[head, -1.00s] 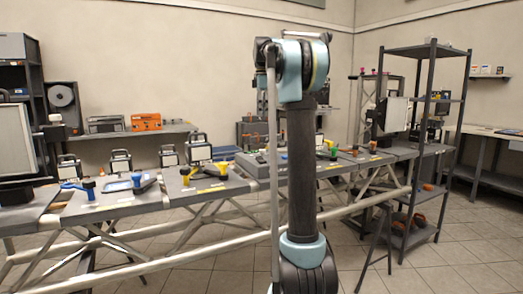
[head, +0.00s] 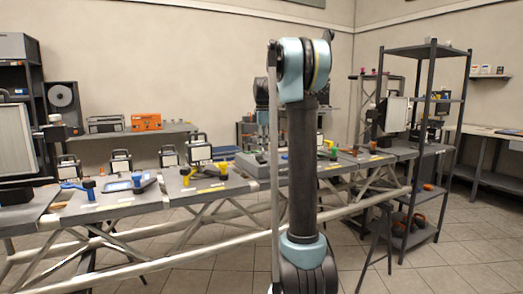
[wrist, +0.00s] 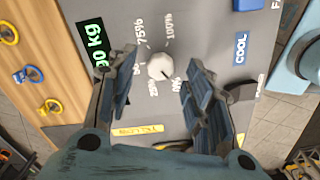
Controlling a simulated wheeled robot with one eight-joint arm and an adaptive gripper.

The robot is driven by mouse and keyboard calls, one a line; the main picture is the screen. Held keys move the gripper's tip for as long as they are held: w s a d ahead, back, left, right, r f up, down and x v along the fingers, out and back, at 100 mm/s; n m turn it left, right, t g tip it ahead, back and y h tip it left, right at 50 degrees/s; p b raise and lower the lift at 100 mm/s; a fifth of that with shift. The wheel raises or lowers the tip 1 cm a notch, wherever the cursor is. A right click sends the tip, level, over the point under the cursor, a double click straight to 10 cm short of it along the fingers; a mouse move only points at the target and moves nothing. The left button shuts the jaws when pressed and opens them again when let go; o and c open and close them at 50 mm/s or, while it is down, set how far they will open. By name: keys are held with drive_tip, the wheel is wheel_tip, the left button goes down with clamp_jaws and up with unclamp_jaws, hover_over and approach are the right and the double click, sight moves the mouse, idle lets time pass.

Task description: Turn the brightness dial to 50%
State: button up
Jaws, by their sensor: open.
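The brightness dial (wrist: 160,66) is a small white knob on a grey panel (wrist: 205,25), ringed by labels running from 0% through 25% and 75% to 100%. Its pointer seems to face lower right, toward 0%, but the mark is small. The 50% label is partly covered by a finger. My gripper (wrist: 157,88) is open, with one finger left of the knob and one to the right and slightly below; neither clearly touches it. In the head view my arm hides the dial and most of the gripper.
Yellow and blue rings (wrist: 38,90) lie left. A shelf rack (head: 432,120) stands right.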

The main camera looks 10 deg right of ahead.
drive_tip(key=shift+f, duration=0.95)
drive_tip(key=c, duration=1.1)
drive_tip(key=shift+a, duration=0.2)
drive_tip(key=shift+d, duration=0.15)
